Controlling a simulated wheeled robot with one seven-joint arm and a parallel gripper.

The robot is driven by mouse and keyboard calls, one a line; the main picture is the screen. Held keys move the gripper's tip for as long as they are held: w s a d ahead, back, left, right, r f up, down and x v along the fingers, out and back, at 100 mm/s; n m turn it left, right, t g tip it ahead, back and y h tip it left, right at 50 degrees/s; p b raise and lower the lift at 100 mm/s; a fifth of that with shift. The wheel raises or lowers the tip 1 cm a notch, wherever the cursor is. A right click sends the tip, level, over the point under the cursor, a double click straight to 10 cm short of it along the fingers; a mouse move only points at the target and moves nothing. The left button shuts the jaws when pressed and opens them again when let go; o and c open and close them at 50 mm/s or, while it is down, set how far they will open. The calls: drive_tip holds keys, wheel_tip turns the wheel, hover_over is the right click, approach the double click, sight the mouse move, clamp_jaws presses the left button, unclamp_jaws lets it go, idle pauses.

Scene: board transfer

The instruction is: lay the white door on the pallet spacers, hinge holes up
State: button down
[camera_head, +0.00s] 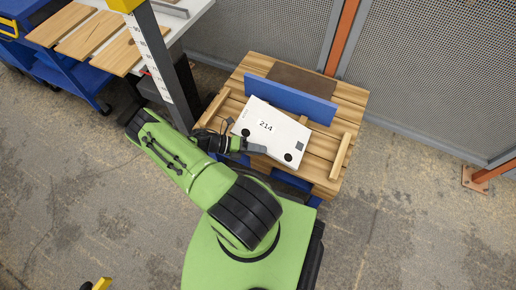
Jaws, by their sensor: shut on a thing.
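The white door (272,122) is a pale panel marked "214", with two dark round spots, likely hinge holes, on its upward face along the near edge. My gripper (243,146) is shut on the door's near left edge. The door is over the wooden pallet (350,96), turned at a slant to its slats. Wooden strips, the spacers, show on the pallet at the left (212,107) and right (341,156). I cannot tell whether the door touches the spacers or hangs just above them. My gripper hides part of the near edge.
A blue board (290,98) stands upright just behind the door, with a brown panel (303,80) behind it. A mesh fence (430,70) with orange posts borders the back. Planks (90,35) lie on a bench at the upper left. The floor at right is clear.

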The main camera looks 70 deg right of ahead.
drive_tip(key=shift+f, duration=0.1)
drive_tip(key=shift+w+f+g, duration=0.3)
drive_tip(key=shift+f+g, duration=0.1)
drive_tip(key=shift+f, duration=0.2)
idle(0.5)
drive_tip(key=shift+w+f+n+g+h, duration=0.15)
drive_tip(key=shift+f+n+g+h, duration=0.2)
drive_tip(key=shift+f, duration=0.35)
drive_tip(key=shift+f, duration=0.1)
drive_tip(key=shift+f, duration=0.15)
drive_tip(key=c, duration=0.9)
unclamp_jaws()
drive_tip(key=shift+g, duration=0.25)
drive_tip(key=shift+f, duration=0.1)
drive_tip(key=shift+c, duration=0.2)
